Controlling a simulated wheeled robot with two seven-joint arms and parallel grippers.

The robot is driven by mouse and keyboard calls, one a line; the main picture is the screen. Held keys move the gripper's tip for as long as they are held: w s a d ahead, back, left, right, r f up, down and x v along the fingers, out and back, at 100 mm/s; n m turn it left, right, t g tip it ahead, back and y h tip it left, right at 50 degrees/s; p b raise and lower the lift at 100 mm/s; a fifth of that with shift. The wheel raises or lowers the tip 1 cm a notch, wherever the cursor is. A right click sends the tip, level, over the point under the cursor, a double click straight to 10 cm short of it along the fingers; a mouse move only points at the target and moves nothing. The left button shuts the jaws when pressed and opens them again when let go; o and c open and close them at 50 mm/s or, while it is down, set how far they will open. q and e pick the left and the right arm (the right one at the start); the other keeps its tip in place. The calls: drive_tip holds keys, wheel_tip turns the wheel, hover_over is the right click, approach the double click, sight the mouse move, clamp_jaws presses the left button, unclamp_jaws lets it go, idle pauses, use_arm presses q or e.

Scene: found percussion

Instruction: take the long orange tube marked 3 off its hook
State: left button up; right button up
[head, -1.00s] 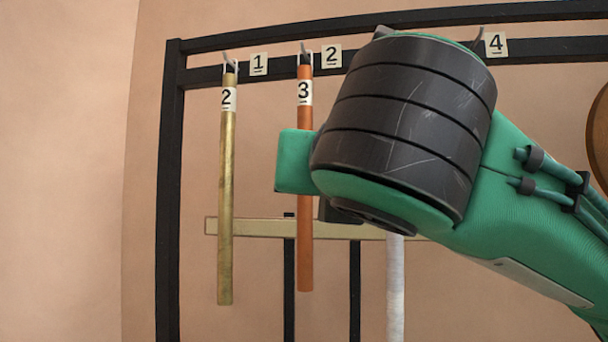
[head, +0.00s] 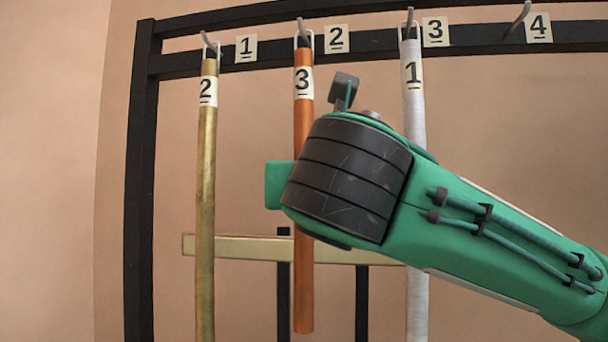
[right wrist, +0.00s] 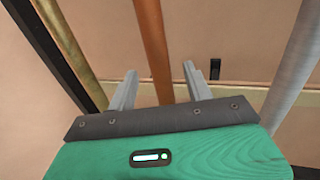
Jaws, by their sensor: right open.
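The long orange tube marked 3 (head: 303,120) hangs upright by a loop from the hook labelled 2 (head: 301,28). My right arm crosses in front of its middle in the head view, and my right gripper is mostly hidden there behind the wrist. In the right wrist view, my right gripper (right wrist: 160,88) is open, with the orange tube (right wrist: 152,40) running between its two grey fingers. I see no finger touching the tube, and cannot tell how deep it sits between them. My left gripper is out of view.
A brass tube marked 2 (head: 206,150) hangs at left on hook 1. A white tube marked 1 (head: 414,110) hangs at right on hook 3, partly behind my arm. Hook 4 (head: 518,18) is empty. The black rack's left post (head: 140,180) and a pale crossbar (head: 235,246) are near.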

use_arm(q)
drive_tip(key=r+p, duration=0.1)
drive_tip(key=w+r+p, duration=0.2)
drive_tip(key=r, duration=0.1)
drive_tip(key=shift+p, duration=0.4)
use_arm(e)
drive_tip(key=w, duration=0.5)
drive_tip(key=shift+w+a, duration=0.15)
drive_tip(key=shift+a, duration=0.25)
drive_tip(key=shift+c, duration=0.8)
clamp_jaws()
